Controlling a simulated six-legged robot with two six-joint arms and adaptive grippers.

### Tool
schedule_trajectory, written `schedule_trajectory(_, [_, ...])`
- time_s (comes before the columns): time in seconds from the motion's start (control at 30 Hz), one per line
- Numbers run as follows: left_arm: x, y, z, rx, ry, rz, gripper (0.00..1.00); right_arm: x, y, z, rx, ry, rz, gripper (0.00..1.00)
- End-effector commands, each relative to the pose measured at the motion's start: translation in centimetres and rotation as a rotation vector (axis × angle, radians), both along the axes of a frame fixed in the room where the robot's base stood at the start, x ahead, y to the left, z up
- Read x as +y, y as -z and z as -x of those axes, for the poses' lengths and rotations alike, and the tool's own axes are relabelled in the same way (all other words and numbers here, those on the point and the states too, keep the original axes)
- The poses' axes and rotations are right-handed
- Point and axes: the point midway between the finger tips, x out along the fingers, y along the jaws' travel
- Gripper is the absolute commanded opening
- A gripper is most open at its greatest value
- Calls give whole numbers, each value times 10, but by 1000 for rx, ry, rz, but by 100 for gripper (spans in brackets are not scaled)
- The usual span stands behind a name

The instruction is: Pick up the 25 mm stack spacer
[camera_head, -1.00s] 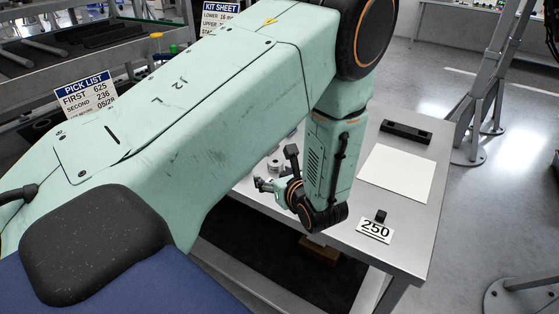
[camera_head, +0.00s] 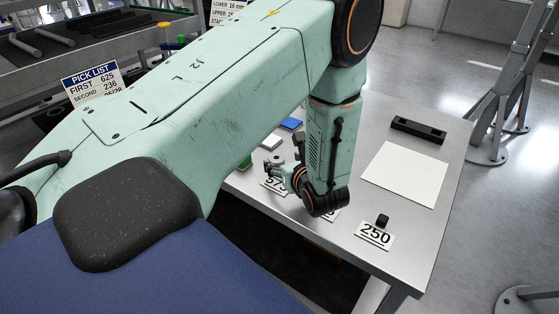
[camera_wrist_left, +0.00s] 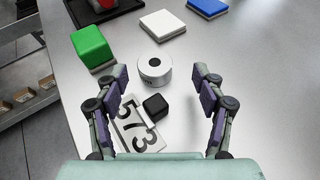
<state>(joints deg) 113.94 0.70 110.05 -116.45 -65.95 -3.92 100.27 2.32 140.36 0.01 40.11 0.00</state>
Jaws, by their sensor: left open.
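A short silver-white cylinder with a central hole (camera_wrist_left: 154,70), which looks like the stack spacer, stands on the metal table; its size cannot be read. In the head view it is small and partly hidden near my gripper. My left gripper (camera_wrist_left: 160,78) is open and empty in the wrist view. Its two fingers stand wide apart, with the cylinder centred just beyond the fingertips, not visibly touched. In the head view my left gripper (camera_head: 273,171) hangs by the table's near edge. My right gripper is not in view.
Near the cylinder are a black cube (camera_wrist_left: 155,105), a 573 card (camera_wrist_left: 137,128), and green (camera_wrist_left: 91,46), white (camera_wrist_left: 163,25) and blue (camera_wrist_left: 208,6) blocks. A 250 card (camera_head: 375,235), white sheet (camera_head: 404,174) and black bar (camera_head: 418,129) lie further right on the table (camera_head: 350,250).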

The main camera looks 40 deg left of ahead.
Motion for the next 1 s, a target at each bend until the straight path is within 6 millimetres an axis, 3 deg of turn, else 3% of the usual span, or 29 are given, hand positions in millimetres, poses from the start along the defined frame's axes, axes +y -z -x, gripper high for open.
schedule_trajectory(0.23, [29, 17, -12, -1, -4, 0, 69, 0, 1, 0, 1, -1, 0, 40])
schedule_trajectory(0.57, [33, 18, -17, 0, -1, -1, 69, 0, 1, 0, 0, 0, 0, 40])
schedule_trajectory(1.0, [33, 18, -17, 0, -1, 0, 32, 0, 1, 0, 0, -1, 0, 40])
